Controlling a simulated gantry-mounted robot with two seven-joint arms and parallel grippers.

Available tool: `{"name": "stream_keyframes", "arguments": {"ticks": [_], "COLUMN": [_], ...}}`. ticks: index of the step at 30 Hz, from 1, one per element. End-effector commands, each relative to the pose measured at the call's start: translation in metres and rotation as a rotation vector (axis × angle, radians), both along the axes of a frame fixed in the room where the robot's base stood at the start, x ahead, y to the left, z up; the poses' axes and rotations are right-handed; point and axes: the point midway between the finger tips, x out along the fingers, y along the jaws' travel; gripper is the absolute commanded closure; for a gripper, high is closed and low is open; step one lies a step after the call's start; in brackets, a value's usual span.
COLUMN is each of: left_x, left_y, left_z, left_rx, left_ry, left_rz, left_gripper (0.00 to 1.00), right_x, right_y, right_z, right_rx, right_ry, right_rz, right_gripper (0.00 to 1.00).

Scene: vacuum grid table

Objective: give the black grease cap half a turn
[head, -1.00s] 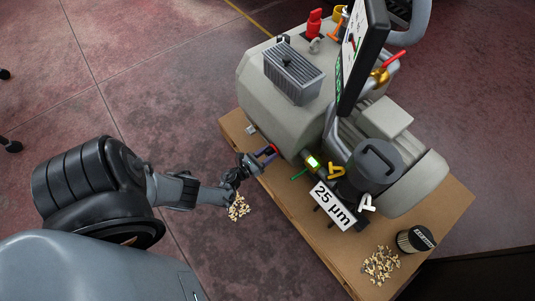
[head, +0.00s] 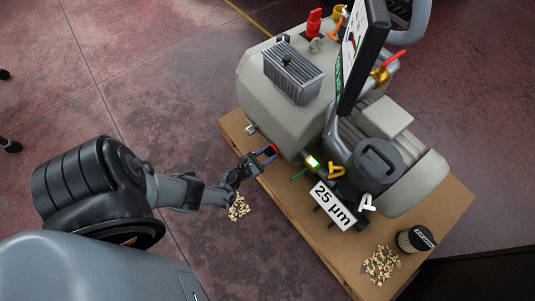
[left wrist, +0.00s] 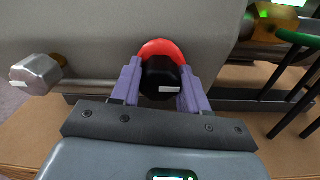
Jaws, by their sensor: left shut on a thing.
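The black grease cap (left wrist: 160,78) shows in the left wrist view, with a white mark on its face and a red ring (left wrist: 158,47) behind it on the grey machine body. My left gripper (left wrist: 160,85) has its two purple fingers on either side of the cap and is shut on it. In the head view the left gripper (head: 265,154) reaches the lower front of the machine (head: 270,110), and the cap is mostly hidden by the fingers there. My right gripper is not in view.
A metal hex fitting (left wrist: 36,74) sticks out left of the cap. A green-handled valve (head: 299,174) and a 25 µm sign (head: 335,205) stand to the right. Wood pellets (head: 379,265) and a black filter (head: 416,239) lie on the wooden base (head: 310,235).

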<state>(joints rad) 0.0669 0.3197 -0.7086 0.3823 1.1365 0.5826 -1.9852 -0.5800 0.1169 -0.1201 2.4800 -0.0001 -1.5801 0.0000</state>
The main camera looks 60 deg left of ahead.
Motion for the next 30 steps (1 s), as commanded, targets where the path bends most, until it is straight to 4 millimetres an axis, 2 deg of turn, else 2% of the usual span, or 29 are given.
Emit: {"name": "stream_keyframes", "arguments": {"ticks": [2, 3, 7, 16, 20, 23, 30], "left_x": [0.0, -0.001, 0.0, -0.001, -0.008, -0.019, -0.059], "left_y": [0.0, 0.0, 0.0, 0.0, -0.001, -0.003, -0.012], "left_z": [-0.001, -0.002, -0.001, 0.0, 0.0, 0.0, 0.0], "left_rx": [-0.003, -0.003, -0.002, -0.002, -0.002, -0.004, -0.003], "left_ry": [0.003, 0.003, 0.002, 0.001, 0.002, 0.003, 0.003], "left_rz": [0.002, 0.002, 0.001, 0.001, 0.001, 0.003, 0.002], "left_gripper": [0.86, 0.51, 0.31, 0.31, 0.31, 0.31, 0.31], "right_x": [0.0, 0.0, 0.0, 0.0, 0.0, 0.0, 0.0], "right_y": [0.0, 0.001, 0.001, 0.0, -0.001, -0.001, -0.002], "right_z": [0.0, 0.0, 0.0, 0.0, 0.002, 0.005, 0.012], "right_rx": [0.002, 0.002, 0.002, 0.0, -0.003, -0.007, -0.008], "right_ry": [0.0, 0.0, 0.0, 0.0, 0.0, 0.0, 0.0], "right_rz": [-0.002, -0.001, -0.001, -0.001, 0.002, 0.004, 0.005], "right_gripper": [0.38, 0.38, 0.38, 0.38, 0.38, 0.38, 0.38]}}
